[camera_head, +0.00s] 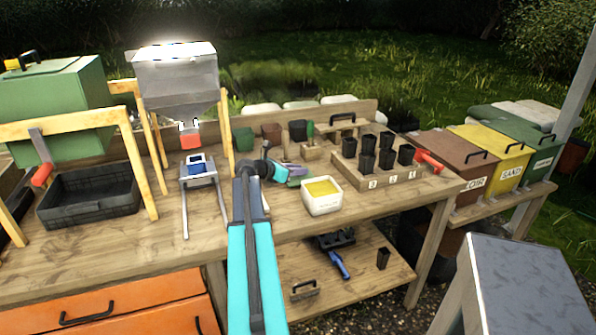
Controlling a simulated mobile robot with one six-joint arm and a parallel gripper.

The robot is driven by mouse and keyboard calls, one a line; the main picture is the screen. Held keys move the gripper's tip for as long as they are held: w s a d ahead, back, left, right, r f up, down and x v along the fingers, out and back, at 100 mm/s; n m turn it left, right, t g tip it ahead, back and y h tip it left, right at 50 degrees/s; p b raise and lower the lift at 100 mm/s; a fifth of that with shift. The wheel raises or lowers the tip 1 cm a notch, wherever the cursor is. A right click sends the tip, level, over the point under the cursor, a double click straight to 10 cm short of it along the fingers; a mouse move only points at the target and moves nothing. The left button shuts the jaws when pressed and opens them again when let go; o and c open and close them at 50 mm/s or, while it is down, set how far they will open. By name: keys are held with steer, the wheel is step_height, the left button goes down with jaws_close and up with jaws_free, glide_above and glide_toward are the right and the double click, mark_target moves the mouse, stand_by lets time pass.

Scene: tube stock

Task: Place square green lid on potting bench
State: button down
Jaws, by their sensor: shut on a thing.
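My gripper (281,172) is at the end of my teal arm, over the middle of the potting bench (165,238). It is shut on a small green piece (299,170), which looks like the square green lid seen at a slant. My wrist hides part of it, and its full outline cannot be made out. I cannot tell whether it touches the bench top. A white square tub (322,197) with yellow contents stands on the bench just right of and nearer than my gripper.
A wooden rack (375,182) of black pots stands at the right, with a red-handled tool (430,161) beside it. A hopper (178,80) on a wooden frame and a black tray (90,200) are at the left. The bench's front middle is bare.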

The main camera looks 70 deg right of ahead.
steer(key=shift+f, duration=0.15)
steer(key=c, duration=1.6)
jaws_free()
steer(key=shift+o, duration=0.2)
steer(key=shift+a, duration=0.1)
steer(key=b+v, duration=0.1)
steer(key=v, duration=1)
steer(key=shift+w+a+b, duration=0.2)
steer(key=shift+a+b, duration=0.05)
steer(key=shift+b, duration=0.1)
steer(key=shift+a, duration=0.1)
steer(key=shift+r, duration=0.25)
